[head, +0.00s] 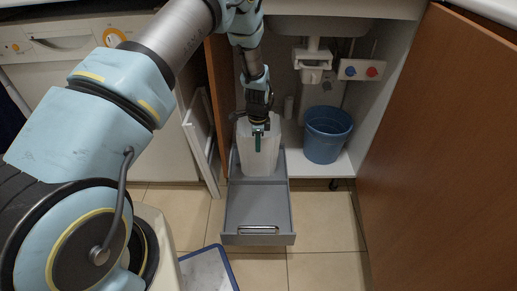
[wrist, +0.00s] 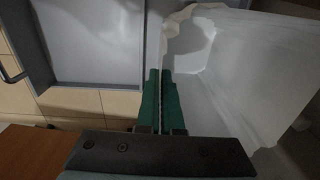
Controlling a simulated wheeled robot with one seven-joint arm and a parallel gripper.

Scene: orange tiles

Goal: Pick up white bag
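The white bag (head: 262,164) stands upright in the rear part of the pulled-out grey drawer (head: 257,209), under the sink. In the wrist view the open-topped bag (wrist: 240,70) fills the right side. My gripper (head: 257,142) reaches down to the bag's rim from above. In the wrist view its green fingers (wrist: 161,82) are close together, with the bag's thin edge running between them. The gripper is shut on that edge. The bag's base is partly hidden by the drawer's divider.
A blue bucket (head: 326,135) stands right of the bag on the cabinet floor. Sink pipes (head: 313,62) hang above. An open brown door (head: 437,150) bounds the right side. A blue-edged white thing (head: 207,271) lies on the tiles in front. The drawer's front part is empty.

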